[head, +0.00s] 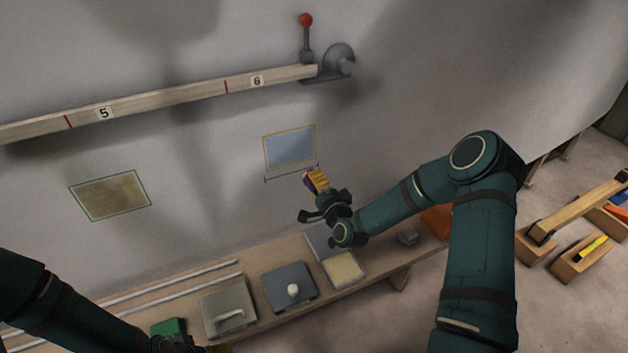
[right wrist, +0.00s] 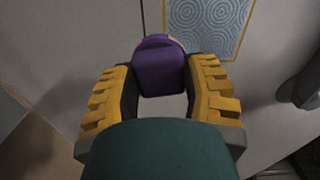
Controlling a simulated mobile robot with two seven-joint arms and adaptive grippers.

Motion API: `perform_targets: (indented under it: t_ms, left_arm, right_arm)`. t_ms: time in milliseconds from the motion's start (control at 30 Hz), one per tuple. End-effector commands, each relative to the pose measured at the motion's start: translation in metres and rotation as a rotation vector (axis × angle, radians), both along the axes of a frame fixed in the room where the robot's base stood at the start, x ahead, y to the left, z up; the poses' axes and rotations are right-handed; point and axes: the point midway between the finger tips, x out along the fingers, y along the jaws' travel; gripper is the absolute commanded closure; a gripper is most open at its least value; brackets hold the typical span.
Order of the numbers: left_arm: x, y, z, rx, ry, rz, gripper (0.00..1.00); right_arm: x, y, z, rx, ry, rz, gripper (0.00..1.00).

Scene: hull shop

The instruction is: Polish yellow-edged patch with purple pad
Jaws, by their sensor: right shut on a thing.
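My right gripper (head: 317,180) is shut on the purple pad (right wrist: 160,68), just below the patch's lower right corner. The pad (head: 307,181) is mostly hidden by the yellow fingers in the head view. In the right wrist view its top overlaps the patch's lower edge; I cannot tell whether it touches the wall. My left gripper (head: 190,346) is cut off at the bottom edge.
A green-edged brownish patch (head: 110,195) is at left on the wall. A numbered wooden batten (head: 170,97) crosses above, with a red-knobbed clamp (head: 307,45). A bench (head: 380,262) below holds a grey case (head: 229,307), a knobbed grey box (head: 290,287) and a green block (head: 168,327).

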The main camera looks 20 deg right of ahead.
Motion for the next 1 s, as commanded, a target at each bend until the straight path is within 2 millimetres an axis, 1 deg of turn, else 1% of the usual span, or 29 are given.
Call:
perform_targets:
  t_ms: [267, 367, 700, 833, 1000]
  left_arm:
    - [0.000, 0.000, 0.000, 0.000, 0.000, 0.000, 0.39]
    - [0.000, 0.000, 0.000, 0.000, 0.000, 0.000, 0.39]
    - [0.000, 0.000, 0.000, 0.000, 0.000, 0.000, 0.39]
    - [0.000, 0.000, 0.000, 0.000, 0.000, 0.000, 0.39]
    - [0.000, 0.000, 0.000, 0.000, 0.000, 0.000, 0.39]
  right_arm:
    - [-0.001, 0.000, 0.000, 0.000, 0.000, 0.000, 0.84]
    - [-0.007, -0.001, 0.000, 0.000, 0.002, 0.001, 0.84]
    - [-0.043, -0.002, 0.001, 0.000, 0.002, 0.000, 0.84]
    - [-0.049, -0.002, 0.001, -0.001, 0.000, 0.000, 0.84]
    - [-0.050, -0.002, 0.002, -0.001, -0.001, 0.000, 0.84]
